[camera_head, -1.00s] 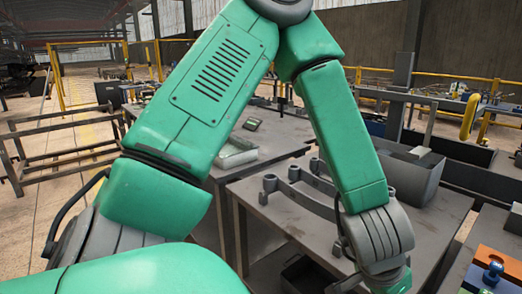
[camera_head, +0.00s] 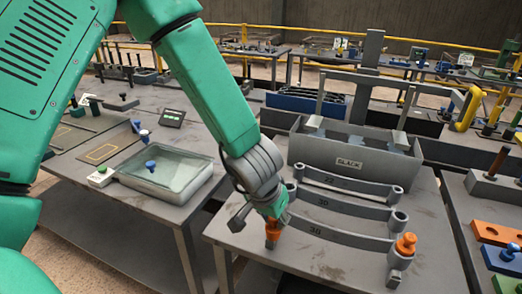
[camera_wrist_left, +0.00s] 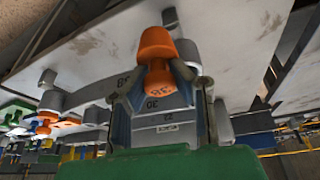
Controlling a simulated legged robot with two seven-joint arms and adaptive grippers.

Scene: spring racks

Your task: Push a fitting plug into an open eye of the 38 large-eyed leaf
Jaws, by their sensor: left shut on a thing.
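The leaf marked 38 (camera_head: 335,236) is the nearest of the grey leaves on the metal table. Its right eye (camera_head: 398,262) has an orange plug (camera_head: 406,243) standing in it. My left gripper (camera_head: 270,208) points down at the leaf's left end, its fingers shut on another orange plug (camera_head: 273,233). In the left wrist view this held plug (camera_wrist_left: 155,48) sits between the fingertips. The leaf's left eye is mostly hidden by gripper and plug; I cannot tell whether the plug is inside it. My right gripper is not in view.
Leaves marked 30 (camera_head: 330,206) and 22 (camera_head: 345,183) lie behind. A grey bin labelled SLACK (camera_head: 310,150) stands at the back. A glass-topped tray (camera_head: 165,185) is on the left table. Orange and blue blocks (camera_head: 490,232) lie at the right edge.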

